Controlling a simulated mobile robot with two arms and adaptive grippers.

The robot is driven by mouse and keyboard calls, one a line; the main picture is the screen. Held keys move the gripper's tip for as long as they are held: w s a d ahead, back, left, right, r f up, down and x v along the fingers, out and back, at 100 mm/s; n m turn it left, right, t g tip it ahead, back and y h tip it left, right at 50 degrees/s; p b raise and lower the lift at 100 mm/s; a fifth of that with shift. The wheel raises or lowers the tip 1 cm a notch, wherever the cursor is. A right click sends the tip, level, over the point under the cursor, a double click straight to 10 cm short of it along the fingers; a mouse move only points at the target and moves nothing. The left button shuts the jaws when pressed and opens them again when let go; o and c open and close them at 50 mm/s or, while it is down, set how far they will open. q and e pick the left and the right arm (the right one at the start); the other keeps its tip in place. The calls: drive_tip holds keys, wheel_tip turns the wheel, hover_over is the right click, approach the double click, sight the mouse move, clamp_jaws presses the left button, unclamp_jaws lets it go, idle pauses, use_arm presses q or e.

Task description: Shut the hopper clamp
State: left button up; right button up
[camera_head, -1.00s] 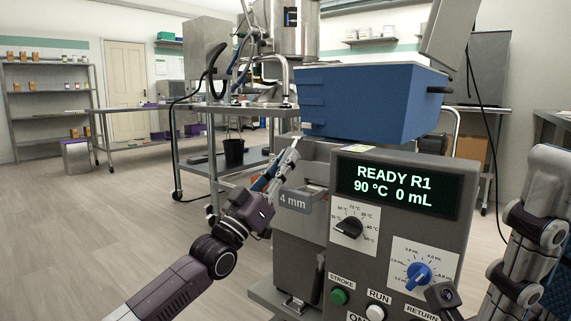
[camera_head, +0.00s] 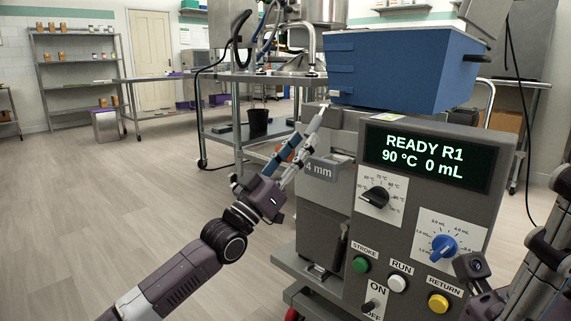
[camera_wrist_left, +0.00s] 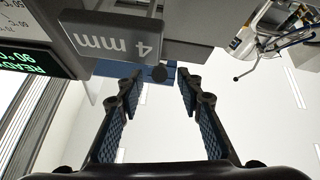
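The blue hopper (camera_head: 400,70) sits on top of the grey depositor (camera_head: 415,228). Its lid stands raised at the upper right. My left gripper (camera_head: 312,128) points up at the hopper's lower left corner, above the "4 mm" plate (camera_head: 318,168). In the left wrist view its two fingers (camera_wrist_left: 160,78) are apart. A dark round knob (camera_wrist_left: 158,73) shows between the fingertips, against blue; I cannot tell whether it belongs to the clamp or whether a finger touches it. The clamp is not clearly visible in the head view. My right gripper (camera_head: 472,268) shows only partly at the lower right.
The depositor's front has a display (camera_head: 425,160), a black dial (camera_head: 375,197), a blue dial (camera_head: 443,246) and several buttons. A steel cart (camera_head: 240,140) with a black bucket (camera_head: 257,122) stands behind on the left. The floor at left is clear.

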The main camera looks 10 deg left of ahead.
use_arm(q)
drive_tip(key=v, duration=0.7)
drive_tip(key=shift+f, duration=0.1)
